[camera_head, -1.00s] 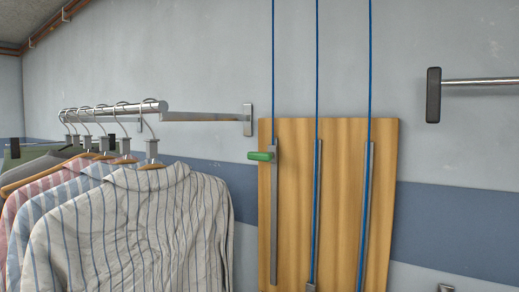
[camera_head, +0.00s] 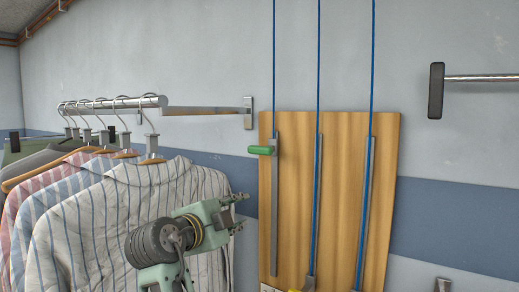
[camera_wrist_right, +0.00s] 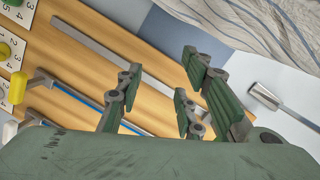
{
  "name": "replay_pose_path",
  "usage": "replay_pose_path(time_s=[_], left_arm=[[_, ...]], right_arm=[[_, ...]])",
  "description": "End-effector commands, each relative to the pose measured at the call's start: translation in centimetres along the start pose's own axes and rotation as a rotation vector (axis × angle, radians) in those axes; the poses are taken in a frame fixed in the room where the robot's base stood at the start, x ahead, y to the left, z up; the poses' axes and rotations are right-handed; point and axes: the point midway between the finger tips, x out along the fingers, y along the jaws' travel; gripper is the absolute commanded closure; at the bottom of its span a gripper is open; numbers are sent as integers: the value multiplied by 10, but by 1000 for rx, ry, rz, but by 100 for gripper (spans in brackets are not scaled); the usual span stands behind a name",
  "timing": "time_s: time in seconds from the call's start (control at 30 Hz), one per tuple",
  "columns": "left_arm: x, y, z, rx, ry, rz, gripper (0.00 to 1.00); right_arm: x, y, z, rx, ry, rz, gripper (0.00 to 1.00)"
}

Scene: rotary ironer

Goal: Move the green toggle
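The green toggle (camera_head: 261,150) is a short rounded handle pointing left near the top of the leftmost grey slot bar (camera_head: 274,215) on the wooden board (camera_head: 298,180). My right gripper (camera_head: 238,212) is below and a little left of the toggle in the head view, apart from it. In the right wrist view its green fingers (camera_wrist_right: 160,85) are spread with nothing between them, in front of the board (camera_wrist_right: 155,45). I cannot make out the toggle there; the fingers hide part of the bar. My left gripper is not in view.
Striped shirts (camera_head: 110,215) hang from a metal rail (camera_head: 115,104) left of the board. Two blue-corded bars (camera_head: 315,210) are right of the toggle's bar. The wrist view shows a yellow knob (camera_wrist_right: 12,85) by numbered white plates. A dark-ended rod (camera_head: 436,90) juts out at right.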

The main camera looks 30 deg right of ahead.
Motion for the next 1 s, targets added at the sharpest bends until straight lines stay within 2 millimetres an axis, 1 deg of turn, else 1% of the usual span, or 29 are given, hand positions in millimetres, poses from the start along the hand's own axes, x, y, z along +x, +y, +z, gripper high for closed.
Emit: replay_pose_path(time_s=[0.03,0.1,0.2,0.3,0.37,0.47,0.8,0.9,1.0], left_arm=[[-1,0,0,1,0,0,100],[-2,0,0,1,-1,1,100],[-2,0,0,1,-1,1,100],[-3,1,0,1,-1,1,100],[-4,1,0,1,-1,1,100],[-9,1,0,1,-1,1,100],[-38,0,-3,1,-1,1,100],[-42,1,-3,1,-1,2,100],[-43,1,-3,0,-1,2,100]], right_arm=[[-10,-29,-17,91,36,-23,66],[-23,-58,-38,198,82,-51,66],[-38,-87,-62,318,132,-84,66],[-49,-105,-79,396,164,-108,66],[-51,-112,-85,424,176,-116,66],[-46,-116,-91,439,184,-121,66],[5,-121,-101,435,184,-120,66],[15,-121,-102,435,182,-121,66],[20,-120,-103,435,182,-121,66]])
